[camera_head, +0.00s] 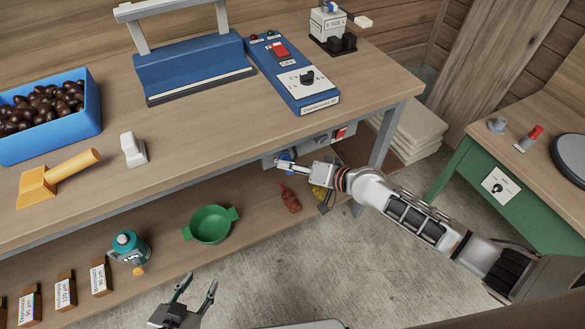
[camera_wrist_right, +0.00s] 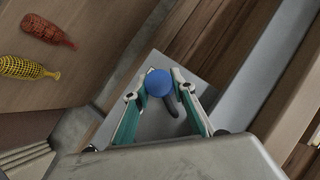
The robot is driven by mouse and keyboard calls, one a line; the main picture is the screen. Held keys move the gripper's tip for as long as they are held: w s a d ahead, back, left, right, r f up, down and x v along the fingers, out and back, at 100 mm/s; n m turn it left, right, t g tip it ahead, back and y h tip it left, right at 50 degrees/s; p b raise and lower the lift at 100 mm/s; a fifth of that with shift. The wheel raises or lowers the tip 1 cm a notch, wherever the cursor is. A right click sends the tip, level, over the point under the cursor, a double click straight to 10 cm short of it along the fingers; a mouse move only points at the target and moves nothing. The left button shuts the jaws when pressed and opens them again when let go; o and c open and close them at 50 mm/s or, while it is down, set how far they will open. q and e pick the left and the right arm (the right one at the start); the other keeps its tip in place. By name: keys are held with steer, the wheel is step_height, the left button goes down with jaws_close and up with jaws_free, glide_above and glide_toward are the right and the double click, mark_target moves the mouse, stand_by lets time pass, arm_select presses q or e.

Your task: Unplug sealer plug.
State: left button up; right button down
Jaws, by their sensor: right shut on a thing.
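A grey socket box (camera_head: 318,140) with a red switch (camera_head: 340,133) is mounted under the front edge of the workbench. The blue sealer plug (camera_head: 283,157) is at the left part of this box. My right gripper (camera_head: 284,163) reaches it from the right and is shut on it. In the right wrist view the plug's round blue end (camera_wrist_right: 158,83) sits between the two fingertips, with a dark piece beside it. Whether the plug is still seated in the socket cannot be told. My left gripper (camera_head: 197,287) is open and empty, low in front of the lower shelf.
The blue sealer (camera_head: 195,68) and its control box (camera_head: 290,75) stand on the bench. A green table (camera_head: 480,185) stands right.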

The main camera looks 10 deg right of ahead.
steer(key=c, duration=1.6)
jaws_free()
steer(key=shift+w, duration=0.1)
steer(key=shift+s+d, duration=0.2)
steer(key=v, duration=1.1)
steer(key=shift+s+d+r, duration=0.15)
steer(key=shift+r, duration=0.1)
steer(key=s+d+f+n+h+p, duration=0.1)
steer(key=s+f+h, duration=0.1)
steer(key=s, duration=0.5)
steer(key=s+d+f+n+t+h+p, duration=0.1)
steer(key=s+d+f+n+h, duration=0.1)
steer(key=s+f, duration=0.3)
steer(key=s+d+f+n+h+p, duration=0.1)
steer(key=s+d+f+n+h, duration=0.1)
steer(key=s, duration=0.7)
step_height(320, 180, down, 2)
steer(key=shift+d+f+t+h, duration=0.1)
steer(key=shift+d+t+h, duration=0.15)
steer(key=shift+h, duration=0.25)
